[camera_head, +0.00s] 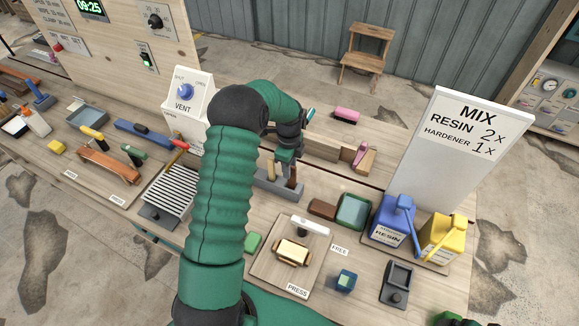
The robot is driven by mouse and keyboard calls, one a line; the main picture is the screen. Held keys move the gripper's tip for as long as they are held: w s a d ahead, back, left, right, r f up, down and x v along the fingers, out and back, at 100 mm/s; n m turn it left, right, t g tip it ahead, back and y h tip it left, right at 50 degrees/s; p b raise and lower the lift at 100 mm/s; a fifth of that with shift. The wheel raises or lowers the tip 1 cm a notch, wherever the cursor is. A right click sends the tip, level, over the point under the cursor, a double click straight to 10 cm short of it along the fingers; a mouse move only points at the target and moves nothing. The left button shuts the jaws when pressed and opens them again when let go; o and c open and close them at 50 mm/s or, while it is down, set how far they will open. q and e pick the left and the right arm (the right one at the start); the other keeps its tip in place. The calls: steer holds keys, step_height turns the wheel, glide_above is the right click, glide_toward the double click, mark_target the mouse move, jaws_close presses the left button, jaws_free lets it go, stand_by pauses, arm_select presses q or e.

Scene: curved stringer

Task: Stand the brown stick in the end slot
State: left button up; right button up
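My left arm reaches across the bench, and its small gripper (286,160) points down over a grey slotted block (268,191). A brown stick (292,178) stands roughly upright at the block's right end, directly under the gripper. I also cannot tell whether the stick's foot is inside the end slot. My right gripper does not show clearly.
A brown block (322,209) and a green tray (354,211) lie right of the slotted block. The press board (270,271) is in front. A blue resin jug (391,222) and yellow jug (440,238) stand at right. A vent box (187,92) stands behind my arm.

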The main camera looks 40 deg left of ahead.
arm_select(q)
steer(key=shift+w+d+r, duration=0.15)
step_height(320, 180, up, 11)
steer(key=b, duration=0.2)
steer(key=s+d+f+n+t, duration=0.1)
steer(key=s+d+n, duration=0.6)
steer(key=d, duration=0.4)
steer(key=s+d+f+n+t, duration=0.1)
steer(key=s+d+n, duration=0.6)
steer(key=d, duration=0.5)
steer(key=shift+s+d+f+t, duration=0.3)
steer(key=shift+s, duration=0.4)
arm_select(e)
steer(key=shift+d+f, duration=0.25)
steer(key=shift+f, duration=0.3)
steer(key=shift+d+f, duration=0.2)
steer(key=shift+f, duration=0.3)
